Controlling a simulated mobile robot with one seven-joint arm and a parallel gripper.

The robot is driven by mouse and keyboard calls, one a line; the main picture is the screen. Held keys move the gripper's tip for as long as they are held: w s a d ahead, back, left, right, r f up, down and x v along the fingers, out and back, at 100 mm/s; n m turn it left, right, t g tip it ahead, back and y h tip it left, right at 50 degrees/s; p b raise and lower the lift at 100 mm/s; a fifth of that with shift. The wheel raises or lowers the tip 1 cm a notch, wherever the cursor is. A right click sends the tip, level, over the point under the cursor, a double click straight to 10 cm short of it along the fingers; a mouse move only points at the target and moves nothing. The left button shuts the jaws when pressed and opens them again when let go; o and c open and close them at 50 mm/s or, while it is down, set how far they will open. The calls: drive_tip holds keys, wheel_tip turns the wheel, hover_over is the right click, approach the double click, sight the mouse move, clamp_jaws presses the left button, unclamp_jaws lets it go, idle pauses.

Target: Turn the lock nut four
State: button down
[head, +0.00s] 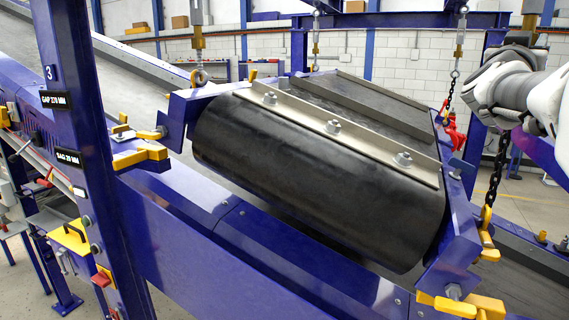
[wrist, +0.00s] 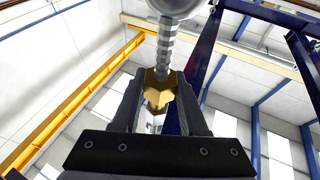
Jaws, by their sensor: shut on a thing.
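A brass hex lock nut (wrist: 158,90) sits on a threaded steel rod (wrist: 166,48) in the wrist view, which looks up along the rod. My gripper (wrist: 158,86) is shut on the nut, with one dark finger on each side of it. In the head view my arm comes in from the right, and the brass fitting at its end (head: 530,22) is small at the top right. Other brass nuts show on the hangers at the left (head: 197,42), middle (head: 316,48) and right (head: 459,48). I cannot read a number on the held nut.
The magnet's black belt drum (head: 310,180) hangs on chains over the conveyor, in a blue frame. A chain (head: 497,170) hangs close to my arm at the right. A blue post (head: 75,130) with gap and sag labels stands at the left.

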drive_tip(key=shift+n+t+y+b, duration=0.3)
drive_tip(key=shift+t+y+b, duration=0.2)
drive_tip(key=shift+b, duration=0.25)
drive_tip(key=shift+f+n+t+y+b, duration=0.1)
drive_tip(key=shift+n+t+y+b, duration=0.5)
drive_tip(key=shift+b, duration=1.3)
drive_tip(key=n+t+y+b, duration=0.1)
drive_tip(key=b, duration=0.5)
drive_tip(key=shift+r+y, duration=0.2)
drive_tip(key=shift+y, duration=0.2)
drive_tip(key=c, duration=0.8)
unclamp_jaws()
drive_tip(key=shift+r, duration=0.1)
drive_tip(key=o, duration=0.4)
drive_tip(key=shift+w, duration=0.1)
drive_tip(key=shift+o, duration=0.2)
